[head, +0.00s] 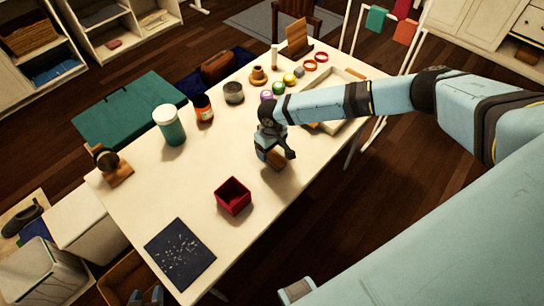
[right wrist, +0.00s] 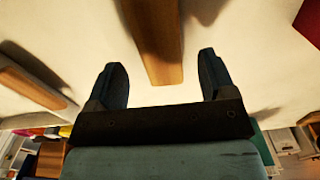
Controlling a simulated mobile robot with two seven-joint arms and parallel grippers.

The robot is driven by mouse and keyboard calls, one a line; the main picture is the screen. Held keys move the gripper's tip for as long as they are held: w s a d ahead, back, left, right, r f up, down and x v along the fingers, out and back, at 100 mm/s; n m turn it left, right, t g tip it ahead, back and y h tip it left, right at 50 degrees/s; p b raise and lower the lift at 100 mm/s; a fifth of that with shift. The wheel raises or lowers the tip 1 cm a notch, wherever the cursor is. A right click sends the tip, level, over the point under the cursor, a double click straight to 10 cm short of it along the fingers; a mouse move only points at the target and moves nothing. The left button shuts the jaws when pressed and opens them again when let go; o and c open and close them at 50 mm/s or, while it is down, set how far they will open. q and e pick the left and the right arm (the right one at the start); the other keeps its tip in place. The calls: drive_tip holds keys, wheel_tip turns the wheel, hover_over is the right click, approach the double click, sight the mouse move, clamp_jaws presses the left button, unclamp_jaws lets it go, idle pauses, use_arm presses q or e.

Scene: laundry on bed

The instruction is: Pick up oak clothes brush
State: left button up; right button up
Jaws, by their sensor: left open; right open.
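The oak clothes brush appears to be the brown wooden piece (head: 275,159) on the pale table, partly hidden by my right gripper (head: 276,151). In the right wrist view a long wooden piece (right wrist: 155,42) reaches in from the top edge. Its near end lies between the two spread fingers of my right gripper (right wrist: 162,80), with a gap on each side. My right gripper is open. The piece's far end is out of that view. My left gripper (head: 147,297) is open at the bottom edge of the head view, away from the brush.
On the table (head: 146,205) are a red box (head: 233,196), a dark speckled mat (head: 180,255), a green jar (head: 169,125) and an orange-labelled bottle (head: 203,108). The table left of the brush is clear.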

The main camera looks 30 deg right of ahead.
sight(271, 153)
drive_tip(key=shift+f, duration=1.6)
drive_tip(key=c, duration=1)
wheel_tip(271, 153, up, 20)
drive_tip(key=shift+r, duration=0.1)
